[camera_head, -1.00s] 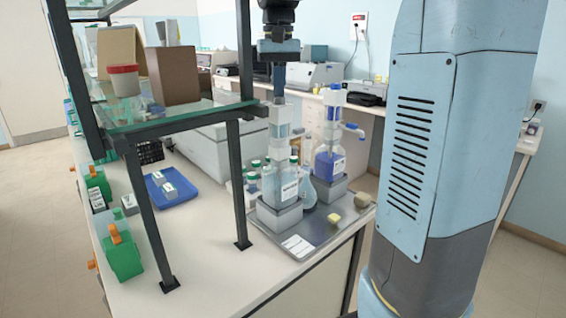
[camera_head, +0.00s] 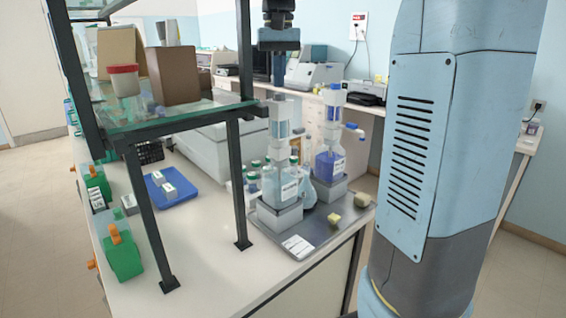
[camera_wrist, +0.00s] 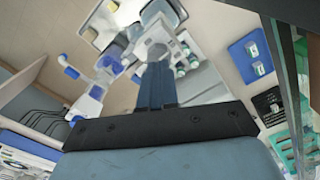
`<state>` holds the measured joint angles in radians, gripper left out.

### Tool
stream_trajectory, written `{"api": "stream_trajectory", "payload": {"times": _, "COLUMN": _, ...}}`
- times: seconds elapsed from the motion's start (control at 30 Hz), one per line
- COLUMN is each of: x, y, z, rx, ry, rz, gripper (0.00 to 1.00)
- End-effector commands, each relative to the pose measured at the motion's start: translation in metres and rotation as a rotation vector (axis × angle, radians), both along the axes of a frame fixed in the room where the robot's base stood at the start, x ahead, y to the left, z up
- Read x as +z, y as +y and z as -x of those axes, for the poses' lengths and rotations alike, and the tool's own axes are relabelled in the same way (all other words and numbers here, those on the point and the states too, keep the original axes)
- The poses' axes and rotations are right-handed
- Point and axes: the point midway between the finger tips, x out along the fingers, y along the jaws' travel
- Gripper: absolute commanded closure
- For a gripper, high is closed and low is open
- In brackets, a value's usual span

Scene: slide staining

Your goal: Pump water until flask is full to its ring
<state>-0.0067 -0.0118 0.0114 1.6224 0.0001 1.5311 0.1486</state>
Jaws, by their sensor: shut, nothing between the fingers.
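My gripper (camera_head: 278,82) is shut and empty, its fingers pointing down at the top of the clear-liquid dispenser pump (camera_head: 281,108). I cannot tell whether the tips touch it. The pump sits on a labelled bottle (camera_head: 276,185) on a light block. In the wrist view, the fingers (camera_wrist: 158,58) end near the round white pump top (camera_wrist: 153,35). The clear flask (camera_head: 309,190) stands behind and right of the bottle, partly hidden by it; its ring and liquid level are not clear. A second dispenser with blue liquid (camera_head: 329,166) stands to the right.
A grey tray (camera_head: 322,232) carries the dispensers and two small yellowish blocks. A dark-framed glass shelf (camera_head: 185,118) with boxes stands close left of my gripper. A blue tray (camera_head: 178,192) lies further left. The bench front is mostly clear.

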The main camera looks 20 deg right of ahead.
Motion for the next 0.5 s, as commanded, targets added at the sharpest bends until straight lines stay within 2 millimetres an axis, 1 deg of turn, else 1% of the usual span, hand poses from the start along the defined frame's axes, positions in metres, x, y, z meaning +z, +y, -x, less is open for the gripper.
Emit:
{"api": "stream_trajectory", "payload": {"times": 0.33, "x": -0.0002, "y": -0.0001, "z": 0.0, "rx": 0.0, "ry": 0.0, "rz": 0.0, "gripper": 1.0}}
{"api": "stream_trajectory", "payload": {"times": 0.5, "x": -0.0037, "y": -0.0001, "z": 0.0001, "rx": 0.0, "ry": 0.0, "rz": 0.0, "gripper": 1.0}}
